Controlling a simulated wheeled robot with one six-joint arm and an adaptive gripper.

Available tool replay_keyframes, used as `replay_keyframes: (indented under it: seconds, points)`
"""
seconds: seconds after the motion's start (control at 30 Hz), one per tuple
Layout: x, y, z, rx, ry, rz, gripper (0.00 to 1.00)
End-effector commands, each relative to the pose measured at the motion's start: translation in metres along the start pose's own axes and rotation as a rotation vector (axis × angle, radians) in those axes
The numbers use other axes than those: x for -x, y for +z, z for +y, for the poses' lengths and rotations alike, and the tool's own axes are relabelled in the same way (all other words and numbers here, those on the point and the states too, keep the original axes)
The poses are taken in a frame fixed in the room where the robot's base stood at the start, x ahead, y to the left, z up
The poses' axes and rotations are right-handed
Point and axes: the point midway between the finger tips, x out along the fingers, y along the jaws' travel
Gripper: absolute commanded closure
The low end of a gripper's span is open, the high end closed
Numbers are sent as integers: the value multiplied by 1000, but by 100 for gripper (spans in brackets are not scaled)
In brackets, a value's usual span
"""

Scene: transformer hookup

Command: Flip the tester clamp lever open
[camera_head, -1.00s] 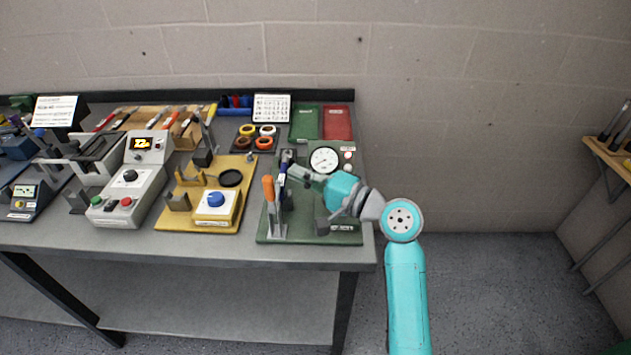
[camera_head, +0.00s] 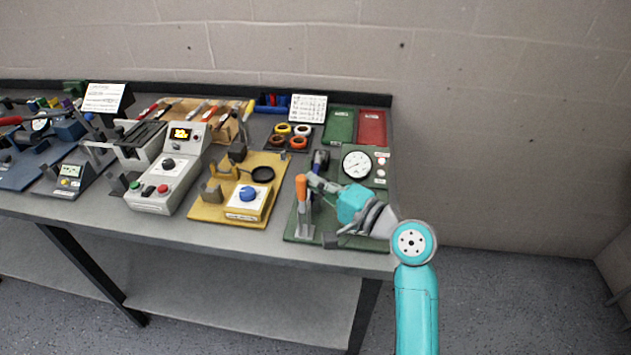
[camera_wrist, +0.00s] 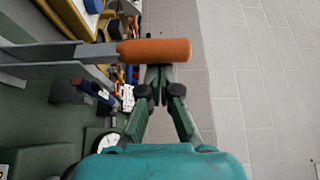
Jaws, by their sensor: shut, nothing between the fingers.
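The tester clamp lever has an orange handle (camera_head: 301,187) and stands upright on the green tester base (camera_head: 375,228). In the wrist view the orange handle (camera_wrist: 158,51) lies across the picture, on a grey metal arm. My gripper (camera_head: 312,180) is at the right of the handle, near its upper part. In the wrist view my gripper (camera_wrist: 160,72) has its fingertips together right at the handle's edge, with nothing between them. I cannot tell if they touch it. A round white gauge (camera_head: 357,165) sits behind my gripper. My gripper and wrist hide part of the base.
A yellow fixture (camera_head: 218,211) with a blue knob and a grey control box (camera_head: 163,183) stand to the left. Green (camera_head: 340,126) and red (camera_head: 373,128) trays lie at the back, by the wall. The bench's right edge is close to my arm.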

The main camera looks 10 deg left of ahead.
Motion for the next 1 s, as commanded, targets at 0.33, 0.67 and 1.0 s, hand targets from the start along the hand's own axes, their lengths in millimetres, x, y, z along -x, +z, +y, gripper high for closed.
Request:
replay_keyframes:
  seconds: [0.33,0.67,1.0]
  points:
    - [2,4,0,47,-28,0,100]
    - [5,9,0,109,-65,-1,100]
    - [15,27,2,323,-193,-2,100]
